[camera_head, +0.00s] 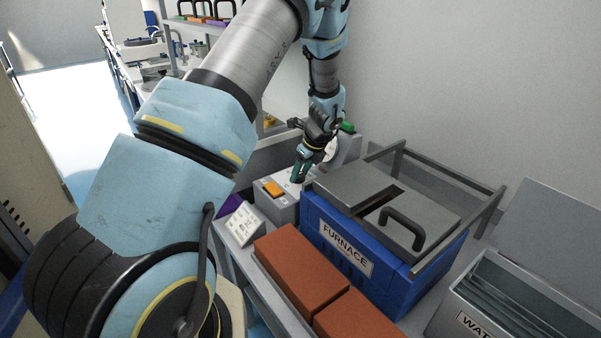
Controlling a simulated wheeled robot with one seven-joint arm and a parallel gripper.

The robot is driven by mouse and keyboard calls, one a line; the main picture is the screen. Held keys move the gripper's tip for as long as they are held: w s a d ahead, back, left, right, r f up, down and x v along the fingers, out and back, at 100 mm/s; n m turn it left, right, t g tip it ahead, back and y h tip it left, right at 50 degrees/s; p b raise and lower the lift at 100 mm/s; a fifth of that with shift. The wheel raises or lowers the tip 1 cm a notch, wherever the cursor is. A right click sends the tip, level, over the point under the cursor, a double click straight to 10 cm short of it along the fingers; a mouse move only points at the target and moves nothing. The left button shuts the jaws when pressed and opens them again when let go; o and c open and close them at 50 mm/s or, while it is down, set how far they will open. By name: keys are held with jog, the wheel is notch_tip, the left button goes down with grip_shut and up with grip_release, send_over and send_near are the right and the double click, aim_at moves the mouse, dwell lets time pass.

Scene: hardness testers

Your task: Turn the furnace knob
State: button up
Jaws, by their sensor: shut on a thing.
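The furnace (345,247) is a blue box with a grey lid, a dark handle and a white "FURNACE" label. My gripper (298,178) points down onto the top of this box, just behind and right of the button. Its teal fingers are shut on the knob there. The knob itself is hidden by the fingers, so its angle cannot be told.
A grey metal frame (476,232) surrounds the furnace lid. Reddish-brown blocks (300,264) lie in front, with a small white panel (240,224) to their left. A grey water tank (500,305) stands at the right. A wall rises close behind.

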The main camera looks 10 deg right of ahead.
grip_shut()
jog(key=n, duration=0.2)
jog(key=n+g+y+p, duration=0.1)
jog(key=shift+w+d+n, duration=0.15)
jog(key=shift+n, duration=0.25)
jog(key=n+g, duration=0.1)
jog(key=n, duration=0.3)
jog(key=shift+w+n+g+y, duration=0.2)
jog(key=shift+n+g+y, duration=0.1)
jog(key=shift+g+y, duration=0.1)
jog(key=n+g, duration=0.1)
jog(key=n, duration=0.3)
jog(key=shift+w+n+g, duration=0.2)
jog(key=shift+n+g, duration=0.1)
jog(key=shift+g, duration=0.1)
jog(key=n, duration=0.2)
jog(key=n+g, duration=0.1)
jog(key=n, duration=0.1)
jog(key=shift+w+n+g+h+b, duration=0.15)
jog(key=shift+n+g+h+b, duration=0.15)
jog(key=shift+n+h, duration=0.1)
jog(key=o, duration=1.1)
grip_release()
jog(key=shift+c, duration=0.2)
